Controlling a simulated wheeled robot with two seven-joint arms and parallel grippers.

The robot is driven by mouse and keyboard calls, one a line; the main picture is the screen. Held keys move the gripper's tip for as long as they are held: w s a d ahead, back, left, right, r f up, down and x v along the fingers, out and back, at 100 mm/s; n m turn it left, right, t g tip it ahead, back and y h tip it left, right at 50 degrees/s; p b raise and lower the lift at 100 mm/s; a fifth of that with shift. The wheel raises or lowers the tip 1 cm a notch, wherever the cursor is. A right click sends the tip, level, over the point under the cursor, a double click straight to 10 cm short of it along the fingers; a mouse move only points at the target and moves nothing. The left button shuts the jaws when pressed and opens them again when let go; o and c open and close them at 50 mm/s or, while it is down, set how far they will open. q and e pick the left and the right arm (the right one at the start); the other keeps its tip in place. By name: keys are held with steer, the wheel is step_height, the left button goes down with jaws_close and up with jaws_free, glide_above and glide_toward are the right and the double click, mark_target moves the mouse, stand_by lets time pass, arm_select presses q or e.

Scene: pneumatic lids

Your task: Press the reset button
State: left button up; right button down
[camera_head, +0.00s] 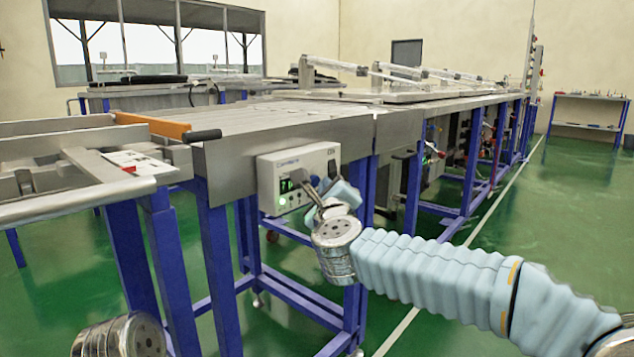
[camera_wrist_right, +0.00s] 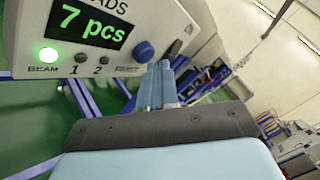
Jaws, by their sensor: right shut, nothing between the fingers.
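A pale control box (camera_head: 298,176) with a green digital display is fixed to the side of the metal conveyor table. In the right wrist view the box (camera_wrist_right: 25,20) reads "7 pcs", with a lit green BEAM light (camera_wrist_right: 48,57), two small dark buttons marked 1 and 2 (camera_wrist_right: 91,59), and a round blue button (camera_wrist_right: 145,51). No reset label is readable. My right gripper (camera_head: 314,190) is in front of the box; its shut, empty fingers (camera_wrist_right: 160,72) point at the panel close to the blue button. Contact cannot be told. My left gripper's fingers are not visible.
The metal conveyor table (camera_head: 300,115) on blue legs (camera_head: 215,265) runs back from the box. An orange bar (camera_head: 150,126) and a black handle (camera_head: 202,135) lie at its near left. Green floor (camera_head: 480,300) is open to the right.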

steer(key=shift+w+a, duration=0.3)
steer(key=shift+a, duration=0.1)
stand_by(0.8)
steer(key=shift+d, duration=0.1)
steer(key=shift+s+d+b, duration=0.4)
steer(key=shift+s+d, duration=0.15)
steer(key=shift+d, duration=0.1)
steer(key=s+d+b, duration=0.1)
steer(key=d, duration=0.1)
steer(key=s+d+b, duration=0.1)
steer(key=s+d, duration=0.1)
stand_by(0.6)
stand_by(0.5)
